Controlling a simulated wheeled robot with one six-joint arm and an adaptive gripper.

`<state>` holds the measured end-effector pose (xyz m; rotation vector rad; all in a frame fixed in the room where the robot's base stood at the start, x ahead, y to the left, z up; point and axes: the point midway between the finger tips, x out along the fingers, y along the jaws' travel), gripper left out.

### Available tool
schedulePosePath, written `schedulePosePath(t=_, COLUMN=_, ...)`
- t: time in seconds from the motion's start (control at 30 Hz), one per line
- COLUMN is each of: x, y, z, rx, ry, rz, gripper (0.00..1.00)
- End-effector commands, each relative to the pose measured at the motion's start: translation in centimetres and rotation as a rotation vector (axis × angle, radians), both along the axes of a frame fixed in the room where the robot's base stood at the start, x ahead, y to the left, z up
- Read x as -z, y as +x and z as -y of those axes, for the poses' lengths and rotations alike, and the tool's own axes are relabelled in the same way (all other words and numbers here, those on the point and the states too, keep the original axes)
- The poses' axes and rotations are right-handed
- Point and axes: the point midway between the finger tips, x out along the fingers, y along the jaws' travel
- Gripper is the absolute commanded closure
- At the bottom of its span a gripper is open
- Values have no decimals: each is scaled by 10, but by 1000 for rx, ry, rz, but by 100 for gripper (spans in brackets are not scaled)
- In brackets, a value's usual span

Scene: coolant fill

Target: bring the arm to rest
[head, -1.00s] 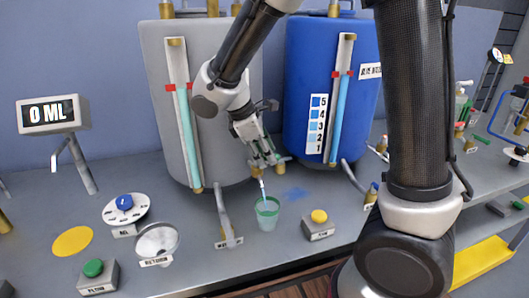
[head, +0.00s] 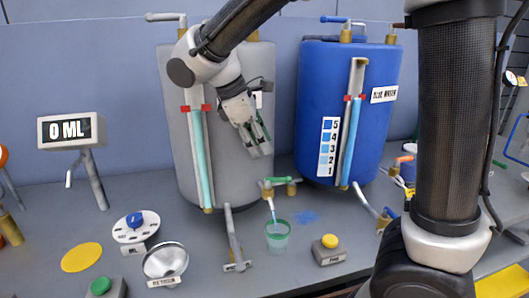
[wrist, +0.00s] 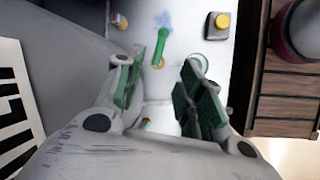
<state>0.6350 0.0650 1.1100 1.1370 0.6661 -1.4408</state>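My gripper (head: 260,148) hangs in front of the grey tank (head: 228,135), its fingers pointing down. It is clear of the tap with the green handle (head: 278,180) below it. In the wrist view, my gripper (wrist: 160,90) has its green-padded fingers apart with nothing between them. The green handle (wrist: 161,45) shows beyond the gap. A clear cup with a green rim (head: 277,238) stands under the tap. A thin pale line runs from the tap into the cup; I cannot tell whether it is a tube or liquid.
A blue tank (head: 310,90) stands right of the grey one. The display (head: 70,130) reads 0 ML.

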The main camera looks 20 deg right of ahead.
Motion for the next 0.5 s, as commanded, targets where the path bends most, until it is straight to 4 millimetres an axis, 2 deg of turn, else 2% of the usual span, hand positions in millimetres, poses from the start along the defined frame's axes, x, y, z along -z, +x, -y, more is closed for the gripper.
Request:
schedulePosePath(t=0.37, x=-1, y=0, z=-1, rx=16, ry=4, rz=10, gripper=62)
schedulePosePath(t=0.43, x=5, y=-1, z=-6, rx=64, ry=38, rz=28, gripper=62)
schedulePosePath(t=0.5, x=23, y=-15, z=-5, rx=138, ry=76, rz=22, gripper=62)
